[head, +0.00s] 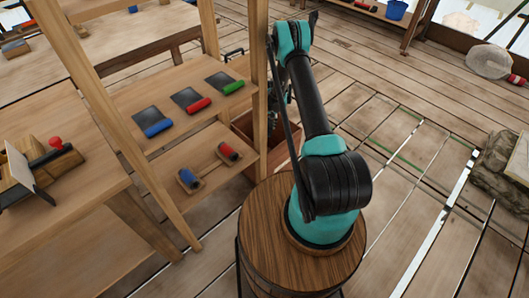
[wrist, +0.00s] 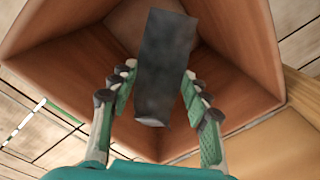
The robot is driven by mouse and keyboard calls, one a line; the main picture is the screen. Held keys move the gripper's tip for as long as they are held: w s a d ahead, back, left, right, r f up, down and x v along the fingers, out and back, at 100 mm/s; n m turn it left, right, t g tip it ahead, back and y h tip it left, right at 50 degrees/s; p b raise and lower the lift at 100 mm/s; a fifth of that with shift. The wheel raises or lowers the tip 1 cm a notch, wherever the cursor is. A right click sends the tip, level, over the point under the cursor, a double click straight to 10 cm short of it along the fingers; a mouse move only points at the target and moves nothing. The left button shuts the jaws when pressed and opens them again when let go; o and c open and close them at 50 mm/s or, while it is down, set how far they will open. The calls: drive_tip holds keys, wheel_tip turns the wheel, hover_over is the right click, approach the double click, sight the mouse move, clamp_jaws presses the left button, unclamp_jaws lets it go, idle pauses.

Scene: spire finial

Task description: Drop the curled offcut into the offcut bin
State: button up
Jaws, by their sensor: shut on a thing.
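The curled offcut (wrist: 165,65) is a dark grey strip with a bent lower end, seen in the wrist view. My gripper (wrist: 158,82) is shut on it, with one finger on each side. The offcut bin (wrist: 245,50) is an open reddish-brown box, and its walls surround the strip and fingers in the wrist view. In the head view the offcut bin (head: 280,157) stands on the floor behind a shelf post, partly hidden. There my gripper is mostly hidden behind my arm and the post, and I cannot make out the offcut.
A wooden shelf unit (head: 130,107) stands left of the bin, and its post is close to my arm. Its upper board holds dark sheets with blue, red (head: 198,104) and green rolls. Open plank floor lies to the right.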

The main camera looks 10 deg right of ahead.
drive_tip(key=o, duration=1.4)
drive_tip(key=r, duration=0.8)
drive_tip(key=d+r, duration=0.1)
drive_tip(key=r, duration=0.3)
drive_tip(key=shift+s, duration=0.1)
